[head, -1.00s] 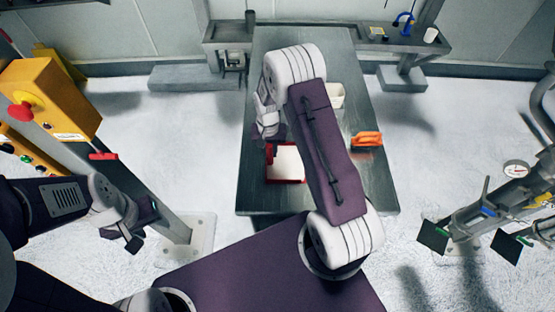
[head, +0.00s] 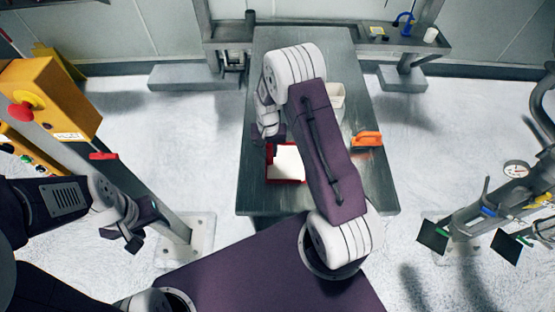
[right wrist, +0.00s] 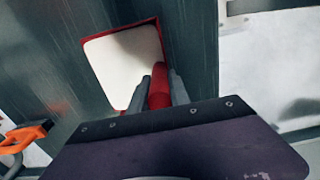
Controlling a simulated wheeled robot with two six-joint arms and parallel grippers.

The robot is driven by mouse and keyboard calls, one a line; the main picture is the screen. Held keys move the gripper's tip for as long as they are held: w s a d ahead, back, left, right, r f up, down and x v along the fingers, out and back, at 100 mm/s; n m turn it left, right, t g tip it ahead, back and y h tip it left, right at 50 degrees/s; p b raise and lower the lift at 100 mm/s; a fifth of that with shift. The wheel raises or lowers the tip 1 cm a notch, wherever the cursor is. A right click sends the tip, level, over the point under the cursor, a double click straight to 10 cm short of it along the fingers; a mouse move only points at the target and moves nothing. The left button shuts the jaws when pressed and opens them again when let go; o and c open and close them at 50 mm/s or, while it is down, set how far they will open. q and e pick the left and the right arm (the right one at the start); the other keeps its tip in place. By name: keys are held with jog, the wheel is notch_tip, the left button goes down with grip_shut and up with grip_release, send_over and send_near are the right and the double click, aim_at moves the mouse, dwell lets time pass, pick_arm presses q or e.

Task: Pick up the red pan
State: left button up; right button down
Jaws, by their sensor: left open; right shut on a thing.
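The red pan (head: 287,181) is on the metal table near its front edge. It has a red rim and white contents or a white inside. In the right wrist view the red pan (right wrist: 162,40) lies ahead of my right gripper (right wrist: 161,83), whose two fingers are shut on its red handle. In the head view my right gripper (head: 272,147) is at the pan's far edge, partly hidden by its own arm. My left gripper (head: 143,229) is open and empty at the left, off the table.
On the metal table (head: 250,200), a pale container (head: 336,98) and an orange tool (head: 367,139) stand right of my right arm. A yellow control box (head: 50,98) with a red button is at the left. Metal pipework with a gauge (head: 516,170) is at the right.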

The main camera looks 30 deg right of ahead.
dwell(0.6)
jog(key=shift+w+r, duration=0.1)
jog(key=shift+r, duration=0.2)
jog(key=r, duration=0.1)
jog(key=r+b, duration=0.1)
jog(key=d+r, duration=0.1)
jog(key=r, duration=0.1)
jog(key=shift+s+b, duration=0.3)
jog(key=shift+b, duration=0.05)
jog(key=s+d+r+b, duration=0.2)
jog(key=s+d+r, duration=0.4)
jog(key=d, duration=0.2)
jog(key=shift+s+r, duration=0.15)
jog(key=shift+s, duration=0.25)
